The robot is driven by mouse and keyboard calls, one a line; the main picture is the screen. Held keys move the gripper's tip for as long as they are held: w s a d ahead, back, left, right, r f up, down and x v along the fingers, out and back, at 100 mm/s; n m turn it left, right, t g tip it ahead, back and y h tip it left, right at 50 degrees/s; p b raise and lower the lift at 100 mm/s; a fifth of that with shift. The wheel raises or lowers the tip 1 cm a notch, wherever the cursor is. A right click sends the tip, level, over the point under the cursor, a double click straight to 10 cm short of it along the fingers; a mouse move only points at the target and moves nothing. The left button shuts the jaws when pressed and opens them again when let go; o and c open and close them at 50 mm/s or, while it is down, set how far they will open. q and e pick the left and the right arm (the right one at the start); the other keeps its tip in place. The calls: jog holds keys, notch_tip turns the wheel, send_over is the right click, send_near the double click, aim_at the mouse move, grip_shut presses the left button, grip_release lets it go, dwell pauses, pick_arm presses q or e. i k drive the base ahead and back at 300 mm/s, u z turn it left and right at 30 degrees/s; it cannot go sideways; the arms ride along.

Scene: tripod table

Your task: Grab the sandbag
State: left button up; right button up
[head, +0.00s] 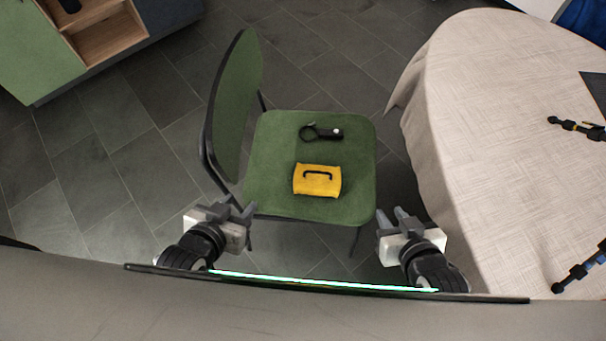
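A yellow sandbag (316,187) with a black handle on top lies on the green seat of a chair (276,133), near the seat's front edge. My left gripper (237,211) is in front of the chair, to the left of the sandbag and apart from it. Its fingers are spread and empty. My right gripper (395,216) is to the right of the sandbag, near the seat's front right corner. Its fingers are spread and empty. Nothing covers the sandbag.
A black ring-shaped clamp (320,132) lies on the seat behind the sandbag. The chair's backrest (238,105) rises at the left. A table with a beige cloth (480,130) stands at the right with black tripod parts (577,127). A green and wooden cabinet (60,60) is at the upper left.

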aim_at(316, 180)
jog(key=z, duration=1.3)
jog(key=k, duration=1.05)
jog(key=u, duration=0.8)
jog(key=i, duration=0.5)
jog(key=z, duration=0.05)
jog(key=k, duration=0.5)
jog(key=u, duration=1.45)
jog(key=i, duration=0.8)
jog(key=z, duration=1.9)
